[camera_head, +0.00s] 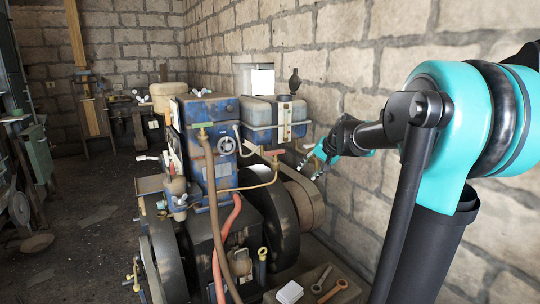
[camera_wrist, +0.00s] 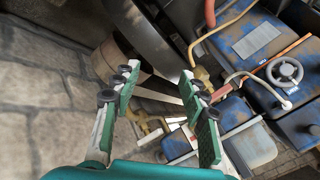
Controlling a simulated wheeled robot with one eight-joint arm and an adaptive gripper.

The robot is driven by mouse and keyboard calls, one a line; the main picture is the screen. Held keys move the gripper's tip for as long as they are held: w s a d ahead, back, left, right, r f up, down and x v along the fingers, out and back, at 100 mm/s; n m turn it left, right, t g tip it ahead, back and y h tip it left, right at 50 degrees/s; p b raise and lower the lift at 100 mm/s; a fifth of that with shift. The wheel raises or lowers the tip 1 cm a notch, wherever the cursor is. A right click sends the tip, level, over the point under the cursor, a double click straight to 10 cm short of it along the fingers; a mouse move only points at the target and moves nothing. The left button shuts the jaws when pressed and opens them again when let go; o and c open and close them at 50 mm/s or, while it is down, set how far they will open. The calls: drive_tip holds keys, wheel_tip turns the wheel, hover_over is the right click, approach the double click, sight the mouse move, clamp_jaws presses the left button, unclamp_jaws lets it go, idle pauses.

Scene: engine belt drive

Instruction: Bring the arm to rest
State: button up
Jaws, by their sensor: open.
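My gripper (camera_head: 316,164) is at the end of my teal and black arm, which reaches in from the right in the head view. It hangs beside the right side of the blue engine (camera_head: 209,110), near the wall. In the wrist view my gripper (camera_wrist: 160,88) has its two green-padded fingers spread apart, with nothing between them. The engine's belt wheel (camera_head: 305,198) is below and left of the gripper in the head view. Behind the fingers in the wrist view are a dark wheel (camera_wrist: 146,42) and a yellow pipe (camera_wrist: 226,28).
A stone-block wall (camera_head: 345,62) runs close along the right side. Wrenches (camera_head: 332,290) lie on a surface at the front. Open floor (camera_head: 85,240) lies left of the engine.

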drive_tip(key=s+d+f+n+g+h, duration=0.1)
drive_tip(key=s+d+f+n+h, duration=0.1)
drive_tip(key=s+f, duration=1)
drive_tip(key=s+d+f+n+g+h, duration=0.1)
drive_tip(key=s+d+f+n+h, duration=0.1)
drive_tip(key=s+f, duration=0.9)
drive_tip(key=s, duration=0.8)
drive_tip(key=shift+d+f+n+g, duration=0.25)
drive_tip(key=shift+f+n+g, duration=0.05)
drive_tip(key=shift+f, duration=0.1)
drive_tip(key=shift+o, duration=0.4)
